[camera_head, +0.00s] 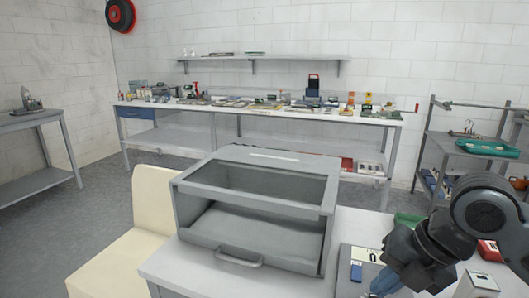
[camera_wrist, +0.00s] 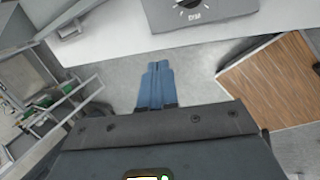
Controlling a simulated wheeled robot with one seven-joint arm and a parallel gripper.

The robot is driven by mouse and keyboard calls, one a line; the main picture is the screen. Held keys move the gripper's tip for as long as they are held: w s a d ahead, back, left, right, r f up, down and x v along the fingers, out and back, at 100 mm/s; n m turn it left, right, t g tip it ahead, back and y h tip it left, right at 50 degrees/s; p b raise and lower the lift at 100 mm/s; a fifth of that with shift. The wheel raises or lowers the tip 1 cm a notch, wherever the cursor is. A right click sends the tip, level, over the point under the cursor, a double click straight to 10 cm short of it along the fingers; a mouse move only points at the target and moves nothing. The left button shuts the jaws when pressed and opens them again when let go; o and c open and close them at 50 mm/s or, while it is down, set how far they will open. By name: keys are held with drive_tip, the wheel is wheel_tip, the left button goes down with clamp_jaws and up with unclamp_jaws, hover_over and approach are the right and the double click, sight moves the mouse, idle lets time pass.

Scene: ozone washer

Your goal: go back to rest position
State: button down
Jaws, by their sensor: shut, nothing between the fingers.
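My gripper shows in the wrist view (camera_wrist: 157,86) as two blue fingers pressed together with nothing between them. It hangs over grey floor, beside a white table edge. In the head view my dark arm is at the lower right, and the gripper tip (camera_head: 384,283) points down near the right table, partly cut off by the frame. The grey ozone washer (camera_head: 255,210) stands on the white table, left of my arm and apart from it. Its front handle (camera_head: 239,261) is at the bottom, and its window shows an empty-looking inside.
A panel with a dial (camera_wrist: 188,8) sits on the table edge at the top of the wrist view. A wooden-topped piece (camera_wrist: 272,85) is at the right. A long workbench (camera_head: 225,108) with many tools is at the back. Open floor lies at the left.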

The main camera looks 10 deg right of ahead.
drive_tip(key=w+a+r+m+t+y, duration=0.3)
drive_tip(key=a+r+m+t, duration=0.3)
drive_tip(key=a, duration=0.4)
drive_tip(key=w+a+r+m+t+y, duration=0.3)
drive_tip(key=a+r+m+t, duration=0.15)
drive_tip(key=a+m, duration=0.35)
drive_tip(key=s+d+f+m+t+h, duration=0.1)
drive_tip(key=s+f+m+h, duration=0.3)
drive_tip(key=s+f+m, duration=0.4)
drive_tip(key=s+d+f+m+t+h, duration=0.1)
drive_tip(key=s+f+m+h, duration=0.4)
drive_tip(key=s, duration=0.6)
drive_tip(key=s+d, duration=0.4)
drive_tip(key=s, duration=0.5)
drive_tip(key=s+d+f+g, duration=0.1)
drive_tip(key=s+d, duration=0.3)
drive_tip(key=s, duration=0.5)
drive_tip(key=shift+s+d+f+m, duration=0.15)
drive_tip(key=shift+s+f+m, duration=0.1)
drive_tip(key=shift+s+m, duration=0.1)
drive_tip(key=shift+w, duration=0.1)
